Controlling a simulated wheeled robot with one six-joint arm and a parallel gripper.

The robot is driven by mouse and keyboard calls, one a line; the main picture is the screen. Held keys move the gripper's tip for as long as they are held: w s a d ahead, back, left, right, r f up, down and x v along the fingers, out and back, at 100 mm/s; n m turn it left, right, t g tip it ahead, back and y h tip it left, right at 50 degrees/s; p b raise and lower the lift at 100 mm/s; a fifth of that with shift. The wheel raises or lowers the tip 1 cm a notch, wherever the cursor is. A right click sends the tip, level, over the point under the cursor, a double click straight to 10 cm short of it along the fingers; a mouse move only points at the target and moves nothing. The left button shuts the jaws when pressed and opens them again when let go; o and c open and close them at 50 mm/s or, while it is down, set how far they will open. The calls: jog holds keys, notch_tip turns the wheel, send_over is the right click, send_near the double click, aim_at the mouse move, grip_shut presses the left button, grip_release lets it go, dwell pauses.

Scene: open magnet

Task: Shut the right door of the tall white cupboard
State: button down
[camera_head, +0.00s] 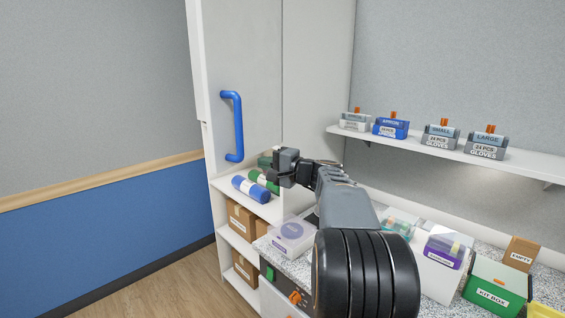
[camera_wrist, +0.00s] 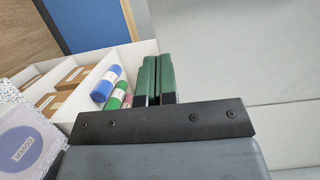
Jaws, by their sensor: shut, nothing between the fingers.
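The tall white cupboard (camera_head: 318,70) stands left of the counter. A pale upper panel (camera_head: 262,60) of it carries a vertical blue handle (camera_head: 238,125). I cannot tell for sure which panel is the right door or how far it stands open. My gripper (camera_head: 266,162) is below and right of the handle, apart from it, in front of the open lower shelves. In the wrist view its green fingers (camera_wrist: 155,78) are together and empty, with a pale flat surface (camera_wrist: 230,50) to their right. The handle does not show there.
Open shelves hold a blue roll (camera_head: 250,189), green rolls and cardboard boxes (camera_head: 240,220). The counter holds a clear-lidded box (camera_head: 291,236) and a green kit box (camera_head: 494,288). A wall shelf (camera_head: 440,150) bears glove boxes. Bare floor (camera_head: 150,285) lies at the left.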

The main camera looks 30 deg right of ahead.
aim_at(248, 158)
jog(key=shift+p+x, duration=0.5)
jog(key=shift+x, duration=1.6)
jog(key=shift+w+d, duration=0.1)
jog(key=shift+d, duration=0.1)
jog(key=shift+w+f+h+b, duration=0.1)
jog(key=shift+h+b, duration=0.2)
